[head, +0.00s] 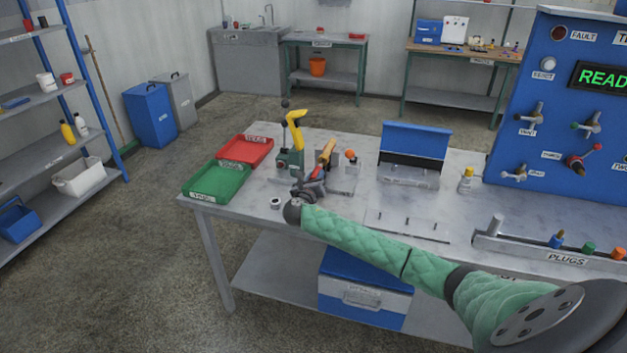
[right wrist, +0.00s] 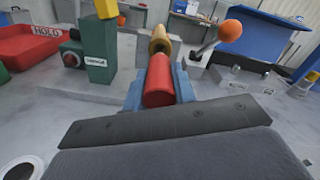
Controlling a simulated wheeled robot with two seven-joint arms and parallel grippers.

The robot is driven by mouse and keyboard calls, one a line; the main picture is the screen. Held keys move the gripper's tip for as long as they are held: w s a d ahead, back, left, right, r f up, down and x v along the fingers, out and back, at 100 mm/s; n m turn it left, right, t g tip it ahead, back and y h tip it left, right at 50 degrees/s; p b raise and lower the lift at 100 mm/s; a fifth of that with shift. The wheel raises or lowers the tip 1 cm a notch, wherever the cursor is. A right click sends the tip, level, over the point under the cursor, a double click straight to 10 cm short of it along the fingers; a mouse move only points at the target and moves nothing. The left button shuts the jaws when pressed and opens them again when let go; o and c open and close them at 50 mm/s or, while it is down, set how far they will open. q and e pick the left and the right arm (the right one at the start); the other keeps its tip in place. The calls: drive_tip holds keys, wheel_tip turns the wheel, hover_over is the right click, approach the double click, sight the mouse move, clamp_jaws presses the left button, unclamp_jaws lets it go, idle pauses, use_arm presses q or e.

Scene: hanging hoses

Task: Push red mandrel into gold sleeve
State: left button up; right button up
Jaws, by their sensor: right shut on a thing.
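The red mandrel (right wrist: 158,85) is in the middle of the right wrist view, with blue-grey finger pieces on both sides of it. My right gripper (right wrist: 159,92) is shut on it; in the head view the gripper (head: 313,187) is at the fixture on the table. The gold sleeve (right wrist: 159,36) lies just beyond the mandrel's far end, roughly in line with it. The sleeve also shows in the head view (head: 327,151). I cannot tell whether the mandrel's tip is inside the sleeve. My left gripper is not in view.
A green toggle clamp block (right wrist: 97,50) with a yellow handle (head: 296,128) stands left of the sleeve. An orange ball knob (right wrist: 230,31) is on the right. Red (head: 246,150) and green (head: 217,180) trays lie left; a blue-backed stand (head: 416,140) is right.

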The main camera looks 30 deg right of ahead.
sight(318, 171)
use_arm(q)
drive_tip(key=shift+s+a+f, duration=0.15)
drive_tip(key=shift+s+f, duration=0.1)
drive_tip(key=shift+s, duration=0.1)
use_arm(e)
drive_tip(key=shift+w+d, duration=0.25)
drive_tip(key=shift+d, duration=0.05)
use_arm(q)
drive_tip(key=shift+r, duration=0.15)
use_arm(e)
drive_tip(key=shift+r, duration=0.1)
use_arm(q)
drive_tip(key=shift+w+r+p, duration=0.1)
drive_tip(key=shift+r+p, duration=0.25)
drive_tip(key=shift+p, duration=0.15)
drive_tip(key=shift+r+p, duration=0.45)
drive_tip(key=shift+p, duration=0.05)
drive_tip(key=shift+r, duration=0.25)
use_arm(e)
drive_tip(key=shift+w+d, duration=0.3)
drive_tip(key=shift+d, duration=0.05)
idle(0.3)
use_arm(q)
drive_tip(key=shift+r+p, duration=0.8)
drive_tip(key=shift+p, duration=0.25)
idle(0.5)
